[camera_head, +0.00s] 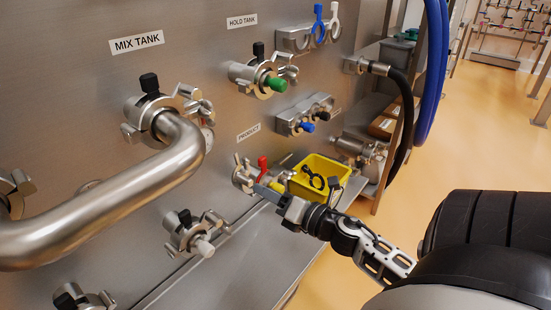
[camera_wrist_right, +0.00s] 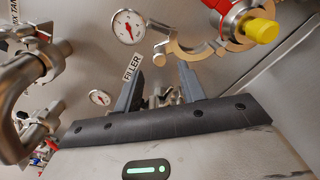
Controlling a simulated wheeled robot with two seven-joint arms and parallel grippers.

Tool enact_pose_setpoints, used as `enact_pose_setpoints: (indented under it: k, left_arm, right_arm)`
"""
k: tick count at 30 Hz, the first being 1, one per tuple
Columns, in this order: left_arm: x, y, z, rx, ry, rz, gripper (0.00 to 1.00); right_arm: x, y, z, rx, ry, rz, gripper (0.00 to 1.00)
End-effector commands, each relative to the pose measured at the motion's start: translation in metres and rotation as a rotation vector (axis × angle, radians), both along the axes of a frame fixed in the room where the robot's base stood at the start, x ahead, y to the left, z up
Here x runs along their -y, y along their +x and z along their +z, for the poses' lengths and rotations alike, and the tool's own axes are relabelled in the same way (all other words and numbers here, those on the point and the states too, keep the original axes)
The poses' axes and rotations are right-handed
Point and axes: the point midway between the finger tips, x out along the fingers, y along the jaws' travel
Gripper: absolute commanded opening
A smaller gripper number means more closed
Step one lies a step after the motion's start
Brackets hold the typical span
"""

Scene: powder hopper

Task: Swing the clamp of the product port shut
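The product port (camera_head: 247,179) is on the steel panel below the PRODUCT label (camera_head: 249,132), with a red handle (camera_head: 263,166). In the right wrist view a yellow cap (camera_wrist_right: 262,31) sits at the port, beside a red part (camera_wrist_right: 217,5). A curved clamp half (camera_wrist_right: 182,53) stands out to the left of the cap, so the clamp looks open. My right gripper (camera_head: 268,191) is at the lower right of the port. Its two fingers are apart in the wrist view (camera_wrist_right: 161,88), with nothing held between them. Contact with the clamp is not seen. My left gripper is out of view.
A yellow bin (camera_head: 341,168) with dark clamp parts stands close behind my right gripper. A capped port (camera_head: 190,234) is at the lower left. A large bent pipe (camera_head: 120,194) crosses the left. Gauges (camera_wrist_right: 128,27) show in the wrist view. Open floor lies right.

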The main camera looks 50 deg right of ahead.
Motion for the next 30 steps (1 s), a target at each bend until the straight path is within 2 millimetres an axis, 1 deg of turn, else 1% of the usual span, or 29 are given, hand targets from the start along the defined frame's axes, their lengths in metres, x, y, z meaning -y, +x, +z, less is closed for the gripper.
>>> enact_pose_setpoints:
  k: [1,6,12,18,27,29,30]
  left_arm:
    - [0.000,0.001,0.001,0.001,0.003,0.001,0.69]
    - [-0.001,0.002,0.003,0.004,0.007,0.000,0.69]
    - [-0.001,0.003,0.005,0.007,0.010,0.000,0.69]
    - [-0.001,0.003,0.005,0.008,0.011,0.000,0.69]
    - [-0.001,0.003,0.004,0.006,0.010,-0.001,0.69]
    - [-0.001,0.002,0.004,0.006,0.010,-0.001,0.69]
    - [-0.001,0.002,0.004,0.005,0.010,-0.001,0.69]
  right_arm:
    - [-0.001,0.008,0.002,0.002,-0.001,0.002,0.40]
    - [-0.003,0.035,0.002,0.002,0.002,0.001,0.40]
    - [-0.005,0.059,0.001,0.001,0.005,0.000,0.40]
    - [-0.007,0.071,0.000,0.001,0.006,-0.001,0.40]
    - [-0.009,0.075,0.002,0.004,0.006,0.003,0.40]
    - [-0.009,0.075,0.002,0.005,0.006,0.004,0.24]
    - [-0.009,0.075,0.003,0.006,0.007,0.005,0.13]
